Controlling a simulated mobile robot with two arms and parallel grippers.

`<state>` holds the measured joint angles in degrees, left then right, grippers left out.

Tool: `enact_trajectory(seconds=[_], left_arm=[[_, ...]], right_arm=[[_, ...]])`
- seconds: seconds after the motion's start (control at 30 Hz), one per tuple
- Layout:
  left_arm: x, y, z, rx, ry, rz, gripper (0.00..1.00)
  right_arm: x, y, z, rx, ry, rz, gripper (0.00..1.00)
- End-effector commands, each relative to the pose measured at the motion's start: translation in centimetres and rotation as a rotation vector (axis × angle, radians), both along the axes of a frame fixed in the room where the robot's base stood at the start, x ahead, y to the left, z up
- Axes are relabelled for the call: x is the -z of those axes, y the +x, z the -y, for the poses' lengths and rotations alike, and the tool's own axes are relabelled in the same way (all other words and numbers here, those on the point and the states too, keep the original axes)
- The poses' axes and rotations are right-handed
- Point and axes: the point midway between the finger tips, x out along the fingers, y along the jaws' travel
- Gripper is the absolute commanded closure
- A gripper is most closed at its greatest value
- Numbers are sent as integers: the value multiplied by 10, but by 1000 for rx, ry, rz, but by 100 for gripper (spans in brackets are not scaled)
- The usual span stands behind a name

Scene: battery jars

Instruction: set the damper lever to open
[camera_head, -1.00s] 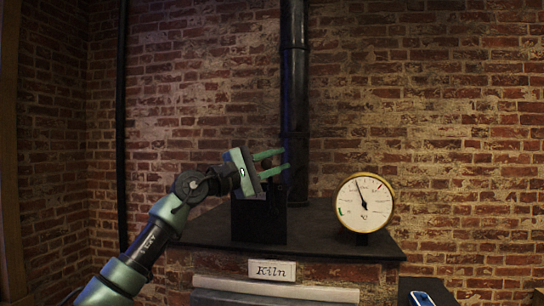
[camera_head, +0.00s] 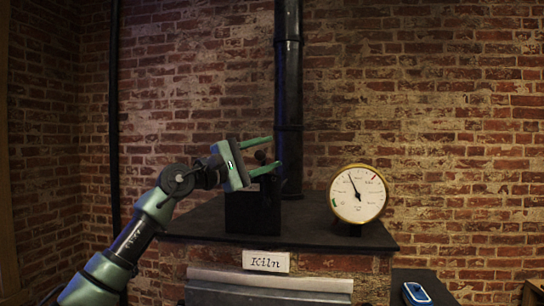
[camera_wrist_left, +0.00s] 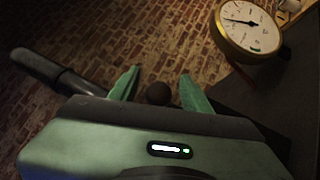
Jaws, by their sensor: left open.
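The damper lever shows as a small dark round knob (camera_head: 260,156) above a black box (camera_head: 250,212) on the kiln top. My left gripper (camera_head: 276,151) is open, with its green fingers pointing right, one above and one below the knob. In the left wrist view the knob (camera_wrist_left: 158,93) sits between the two spread fingers of my left gripper (camera_wrist_left: 160,72), with gaps visible on both sides. The rest of the lever is hidden or too dark to make out. My right gripper is not in view.
A black stovepipe (camera_head: 289,90) rises just behind the box. A brass-rimmed round gauge (camera_head: 358,194) stands on the dark kiln top (camera_head: 310,228) to the right. A "Kiln" sign (camera_head: 266,261) is on the front. A blue and white device (camera_head: 416,293) lies at lower right.

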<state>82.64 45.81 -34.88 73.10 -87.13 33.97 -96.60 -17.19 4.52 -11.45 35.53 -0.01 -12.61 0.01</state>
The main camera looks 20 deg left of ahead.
Motion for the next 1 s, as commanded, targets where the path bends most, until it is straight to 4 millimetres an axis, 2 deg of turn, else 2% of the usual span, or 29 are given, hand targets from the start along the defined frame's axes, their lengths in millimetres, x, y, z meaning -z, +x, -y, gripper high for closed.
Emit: enact_trajectory(seconds=[0.03, 0.1, 0.3, 0.4, 1.0], left_arm=[[8, -8, -6, -3, 3, 1, 52], [11, -19, -12, -3, 2, 1, 52], [15, -43, -25, -2, 2, 1, 52], [16, -49, -27, 1, 3, 0, 52], [15, -50, -28, 1, 2, -1, 52]], right_arm=[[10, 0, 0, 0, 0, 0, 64], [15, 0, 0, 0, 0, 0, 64], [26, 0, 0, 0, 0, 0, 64], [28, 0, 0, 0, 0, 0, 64], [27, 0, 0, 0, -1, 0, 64]])
